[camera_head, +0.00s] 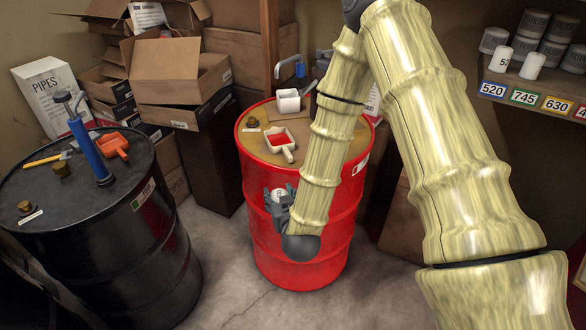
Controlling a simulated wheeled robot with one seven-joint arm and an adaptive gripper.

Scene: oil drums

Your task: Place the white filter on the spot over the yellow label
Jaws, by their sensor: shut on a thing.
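My gripper (279,193) is shut on a small white filter (279,194) in front of the red drum. Its dark fingers stand on either side of the filter and the top shows a faint marking. The front of the shelf over this label looks bare, with grey filters (574,58) farther back. My gripper is far to the left of the shelf and lower in the picture.
The red drum (300,235) carries a white cup (288,101) and a scoop (281,143). A black drum (90,230) with a blue pump (88,150) stands left. Cardboard boxes (165,75) fill the back.

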